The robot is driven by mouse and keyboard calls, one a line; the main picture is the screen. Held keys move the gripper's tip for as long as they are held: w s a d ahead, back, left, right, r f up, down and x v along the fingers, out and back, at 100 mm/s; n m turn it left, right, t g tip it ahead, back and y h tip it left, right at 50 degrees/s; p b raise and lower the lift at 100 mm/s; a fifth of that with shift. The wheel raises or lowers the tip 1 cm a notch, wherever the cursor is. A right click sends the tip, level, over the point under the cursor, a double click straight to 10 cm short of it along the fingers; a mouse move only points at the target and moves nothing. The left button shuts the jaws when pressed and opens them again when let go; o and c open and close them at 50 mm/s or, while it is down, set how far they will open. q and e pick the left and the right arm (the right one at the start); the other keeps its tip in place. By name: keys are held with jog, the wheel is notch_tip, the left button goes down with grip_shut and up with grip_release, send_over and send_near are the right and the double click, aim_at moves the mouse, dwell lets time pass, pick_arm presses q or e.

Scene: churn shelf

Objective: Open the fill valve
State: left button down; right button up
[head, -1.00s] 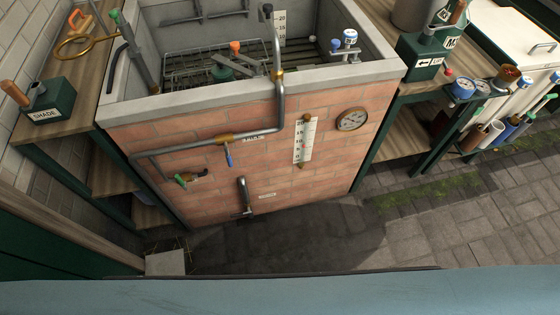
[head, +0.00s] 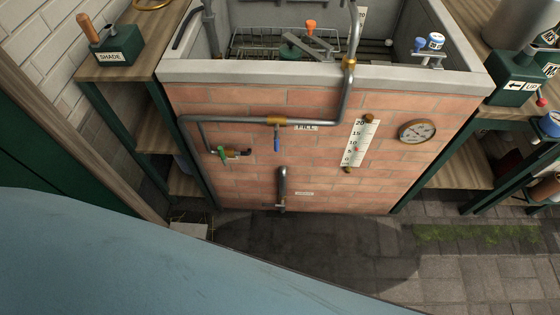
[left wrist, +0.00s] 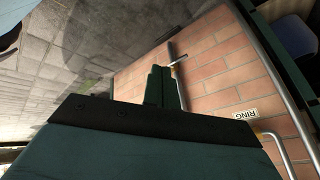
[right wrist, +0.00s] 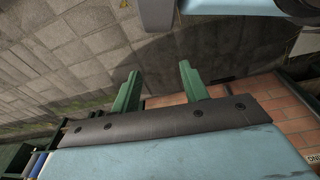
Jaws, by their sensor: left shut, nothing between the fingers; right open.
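The fill valve has a brass body (head: 276,121) on the grey pipe along the brick tank front. Its blue lever (head: 277,142) hangs straight down, below and left of the FILL label (head: 306,127). My right gripper (right wrist: 160,87) is open and empty above the paving. Neither gripper visibly touches anything.
A green-handled valve (head: 222,153) sits lower left on the wall. A level scale (head: 358,143) and round gauge (head: 418,131) are at right. Shelves flank the tank, with a SHADE lever box (head: 113,48) at left. Paving (head: 320,245) before the tank is clear.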

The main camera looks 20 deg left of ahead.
pick_arm(q)
jog(key=w+d+r+m+t+h+b, duration=0.1)
jog(key=w+d+r+m+t+b, duration=0.2)
jog(key=w, duration=0.5)
jog(key=w+d+r+m+t+b, duration=0.1)
jog(key=w+r+m+t+b, duration=0.2)
jog(key=w+b, duration=0.35)
pick_arm(e)
jog(key=w+a+r+t+p, duration=0.1)
jog(key=w+r, duration=0.4)
jog(key=w, duration=0.3)
pick_arm(q)
jog(key=w+d+r+m+t+h+b, duration=0.2)
jog(key=w+r+m+t+b, duration=0.3)
jog(key=r, duration=0.9)
jog(key=w+m+b, duration=0.2)
jog(key=w, duration=0.1)
jog(key=shift+d+m+h, duration=0.15)
jog(key=shift+m+h, duration=0.15)
pick_arm(e)
jog(key=w+v, duration=0.2)
jog(key=v, duration=0.8)
jog(key=shift+r+t, duration=0.4)
jog(key=shift+r, duration=0.3)
pick_arm(q)
jog(key=shift+w, duration=0.1)
pick_arm(e)
jog(key=shift+w, duration=0.1)
